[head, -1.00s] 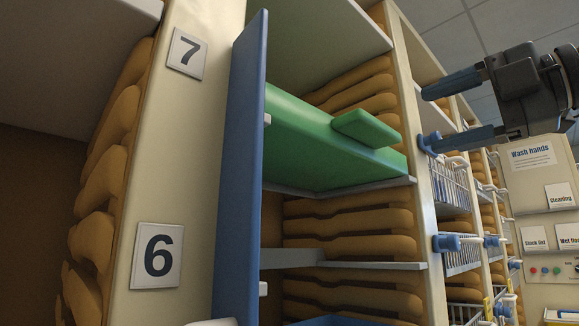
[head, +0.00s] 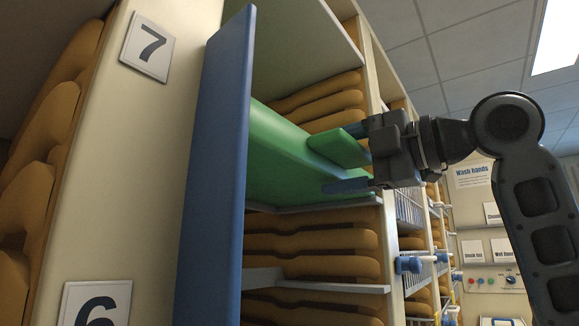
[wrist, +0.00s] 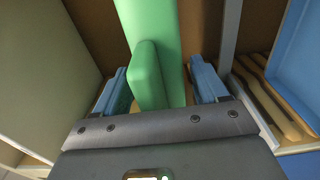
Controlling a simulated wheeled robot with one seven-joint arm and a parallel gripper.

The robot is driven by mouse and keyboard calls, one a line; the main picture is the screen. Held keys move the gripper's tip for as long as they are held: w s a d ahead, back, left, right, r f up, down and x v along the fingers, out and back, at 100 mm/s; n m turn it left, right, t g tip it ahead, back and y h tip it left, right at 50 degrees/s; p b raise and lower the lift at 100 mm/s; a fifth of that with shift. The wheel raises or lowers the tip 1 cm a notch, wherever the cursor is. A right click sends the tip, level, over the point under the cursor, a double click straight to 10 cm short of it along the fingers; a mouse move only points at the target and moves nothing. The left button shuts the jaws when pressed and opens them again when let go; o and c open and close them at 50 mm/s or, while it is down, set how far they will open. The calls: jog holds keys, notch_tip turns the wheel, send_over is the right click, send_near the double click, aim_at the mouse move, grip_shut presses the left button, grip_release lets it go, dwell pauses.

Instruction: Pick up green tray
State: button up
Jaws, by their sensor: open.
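The green tray (head: 283,163) lies in an upper shelf slot of the cabinet, with a raised green handle block (head: 338,148) at its front end. My gripper (head: 348,158) is at that front end, its two blue fingers apart. In the wrist view the tray (wrist: 153,25) runs away from me, and its handle (wrist: 147,75) stands between the open fingers (wrist: 157,85). Gaps show on both sides of the handle, the one on the right being wider. The tray's far end is hidden behind the blue panel.
A tall blue panel (head: 215,165) stands upright at the left of the slot. Brown ribbed shelf supports (head: 330,240) line the cabinet wall, with a grey shelf (head: 330,287) below. Wire baskets (head: 412,212) hang to the right. Signs are on the back wall.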

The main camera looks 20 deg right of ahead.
jog(key=shift+w, duration=0.1)
grip_shut()
dwell(0.7)
